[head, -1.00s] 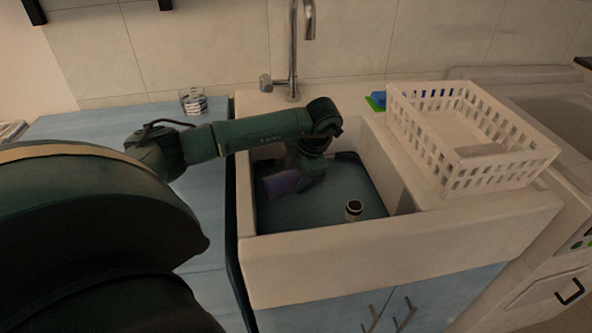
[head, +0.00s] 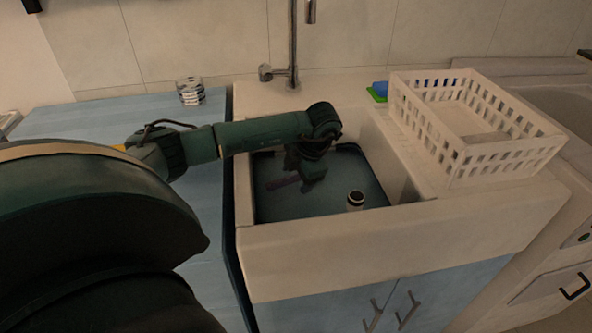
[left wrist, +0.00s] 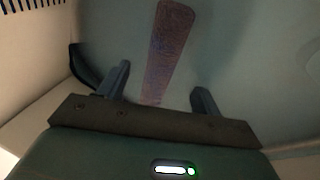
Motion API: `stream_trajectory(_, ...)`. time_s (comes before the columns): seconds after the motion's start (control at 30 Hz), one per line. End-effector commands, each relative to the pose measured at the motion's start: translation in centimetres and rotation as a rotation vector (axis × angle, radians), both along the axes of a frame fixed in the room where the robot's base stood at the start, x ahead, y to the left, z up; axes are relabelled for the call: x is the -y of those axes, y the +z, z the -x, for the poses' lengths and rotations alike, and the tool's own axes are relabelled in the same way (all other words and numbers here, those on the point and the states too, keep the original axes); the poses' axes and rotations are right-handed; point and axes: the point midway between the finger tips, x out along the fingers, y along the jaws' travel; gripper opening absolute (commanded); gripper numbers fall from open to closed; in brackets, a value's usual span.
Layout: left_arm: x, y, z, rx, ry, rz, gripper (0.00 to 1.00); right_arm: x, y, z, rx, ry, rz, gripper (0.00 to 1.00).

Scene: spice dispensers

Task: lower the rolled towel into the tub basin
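The rolled towel, a purple roll (head: 283,183), lies low in the dark tub basin (head: 300,206) inside the sink, partly hidden by my left gripper (head: 312,182). In the left wrist view the towel (left wrist: 168,45) stretches away from me against the grey-green tub surface. My left gripper (left wrist: 160,90) has its two fingers spread wide, one on each side of the towel's near end, with gaps on both sides. The fingers do not touch it. My right gripper is not in view.
A small cylinder with a white rim (head: 355,201) stands in the tub right of the towel. A white basket (head: 455,150) sits on the right sink ledge. The tap (head: 292,60) rises behind. A glass (head: 190,92) stands on the blue counter (head: 75,122).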

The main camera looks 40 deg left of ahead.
Motion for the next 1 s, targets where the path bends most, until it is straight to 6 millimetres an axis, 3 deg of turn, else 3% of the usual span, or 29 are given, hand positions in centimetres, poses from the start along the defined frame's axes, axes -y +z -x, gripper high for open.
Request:
stream_trajectory(0.33, 0.0, 0.1, 0.0, 0.0, 0.0, 0.0, 0.73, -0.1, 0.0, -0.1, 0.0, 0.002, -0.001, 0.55)
stream_trajectory(0.47, 0.4, 1.1, -0.1, 0.002, -0.001, 0.001, 0.73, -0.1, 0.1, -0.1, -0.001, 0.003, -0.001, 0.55)
stream_trajectory(1.0, 3.8, 11.4, -0.5, 0.002, -0.002, -0.001, 0.73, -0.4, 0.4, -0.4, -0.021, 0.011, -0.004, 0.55)
